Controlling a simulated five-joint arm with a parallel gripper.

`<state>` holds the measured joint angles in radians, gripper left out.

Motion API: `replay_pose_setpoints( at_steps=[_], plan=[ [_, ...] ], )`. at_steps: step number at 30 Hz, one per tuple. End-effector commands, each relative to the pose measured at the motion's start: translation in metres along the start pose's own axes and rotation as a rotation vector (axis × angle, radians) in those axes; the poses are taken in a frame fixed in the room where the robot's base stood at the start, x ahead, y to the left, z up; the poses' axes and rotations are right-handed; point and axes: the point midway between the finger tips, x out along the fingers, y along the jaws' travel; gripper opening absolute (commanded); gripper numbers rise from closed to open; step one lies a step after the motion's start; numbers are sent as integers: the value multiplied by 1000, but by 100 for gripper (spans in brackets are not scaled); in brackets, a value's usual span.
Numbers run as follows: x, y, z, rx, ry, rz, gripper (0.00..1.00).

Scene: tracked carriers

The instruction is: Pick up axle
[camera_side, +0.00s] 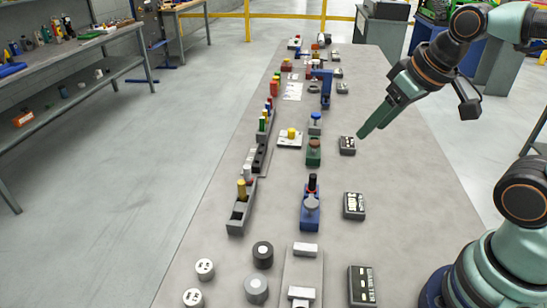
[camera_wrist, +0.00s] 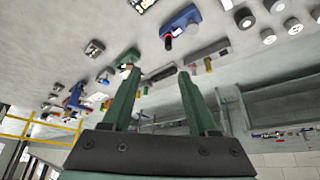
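My gripper (camera_side: 362,134) hangs above the right part of the long grey table, near a small dark box with a display. In the wrist view my gripper (camera_wrist: 158,74) shows two green fingers apart with nothing held between them. I cannot tell for certain which part is the axle. Upright pegs stand in a narrow grey bin (camera_side: 237,218), including a yellow peg (camera_side: 241,189). A blue fixture (camera_side: 310,219) carries a black peg (camera_side: 312,184) and a grey disc. This fixture also shows in the wrist view (camera_wrist: 184,25). A green fixture (camera_side: 314,155) stands beyond it.
Dark display boxes (camera_side: 354,206) line the table's right side. Grey and white cylinders (camera_side: 256,288) stand at the near left. A white plate with a yellow knob (camera_side: 290,138) and a blue upright frame (camera_side: 326,88) stand farther back.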

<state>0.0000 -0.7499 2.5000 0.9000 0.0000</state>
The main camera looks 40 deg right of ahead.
Motion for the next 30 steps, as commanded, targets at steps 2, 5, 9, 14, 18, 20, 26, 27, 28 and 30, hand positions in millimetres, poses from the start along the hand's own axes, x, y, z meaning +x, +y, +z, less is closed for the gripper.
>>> replay_pose_setpoints(
  at_steps=[2,5,9,14,18,20,26,27,28,30],
  plan=[
    [0,0,0,0,0,0,60],
    [0,0,0,4,-1,0,60],
    [3,-1,-7,89,-31,0,60],
    [14,-4,-25,353,-118,17,60],
    [32,-6,-43,639,-203,62,60],
    [42,-8,-50,761,-237,89,60],
    [81,-13,-68,1155,-329,213,60],
    [89,-14,-70,1224,-343,241,60],
    [95,-14,-72,1274,-351,261,60],
    [107,-16,-74,1374,-366,304,60]
  ],
)
